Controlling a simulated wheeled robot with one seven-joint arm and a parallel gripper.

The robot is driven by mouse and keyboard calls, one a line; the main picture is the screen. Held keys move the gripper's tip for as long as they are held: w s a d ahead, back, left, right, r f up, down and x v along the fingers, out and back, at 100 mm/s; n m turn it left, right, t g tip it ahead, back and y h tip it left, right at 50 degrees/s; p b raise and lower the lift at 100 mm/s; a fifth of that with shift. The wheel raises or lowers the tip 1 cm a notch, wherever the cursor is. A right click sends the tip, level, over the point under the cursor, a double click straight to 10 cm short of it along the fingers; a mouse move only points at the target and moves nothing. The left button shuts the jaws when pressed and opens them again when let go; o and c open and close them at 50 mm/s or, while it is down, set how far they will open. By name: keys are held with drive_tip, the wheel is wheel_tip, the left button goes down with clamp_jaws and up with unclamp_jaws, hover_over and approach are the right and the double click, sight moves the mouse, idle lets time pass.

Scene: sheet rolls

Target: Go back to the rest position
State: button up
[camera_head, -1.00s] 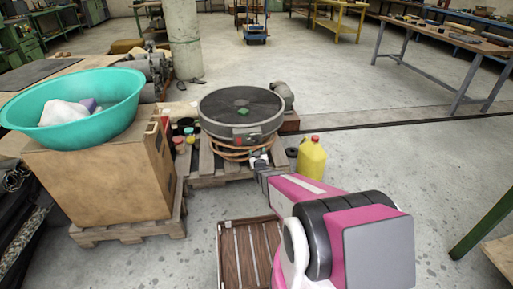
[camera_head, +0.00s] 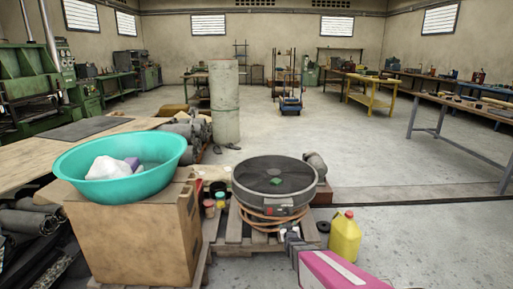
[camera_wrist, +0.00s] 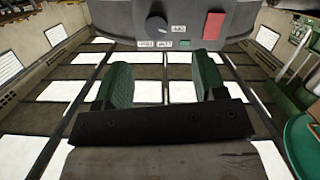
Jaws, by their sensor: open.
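My gripper (camera_head: 290,236) is at the front edge of the round black fan-like machine (camera_head: 273,187), low in the head view, at the end of my pink arm. In the wrist view its two green fingers (camera_wrist: 163,82) stand apart with nothing between them. The wrist picture appears upside down. The machine's grey front panel (camera_wrist: 125,18), with a black knob and a red switch, is close beyond the fingertips. Whether my gripper touches the panel I cannot tell.
A small green piece (camera_head: 277,181) lies on the machine, which stands on a wooden pallet (camera_head: 232,232). A teal basin (camera_head: 150,185) sits on a cardboard box (camera_head: 130,240) to the left. A yellow jug (camera_head: 345,238) stands right. Floor beyond is open; a workbench (camera_head: 455,105) is at right.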

drive_tip(key=s+r+g, duration=0.4)
drive_tip(key=s+g, duration=0.1)
drive_tip(key=s, duration=0.3)
drive_tip(key=s+r+m+g, duration=0.1)
drive_tip(key=s+r+g, duration=0.4)
drive_tip(key=s, duration=0.4)
drive_tip(key=s+r+g, duration=0.4)
drive_tip(key=s+g, duration=0.1)
drive_tip(key=s, duration=0.4)
drive_tip(key=shift+d+r+m+g, duration=0.15)
drive_tip(key=shift+d+m+g, duration=0.25)
drive_tip(key=shift+d, duration=0.05)
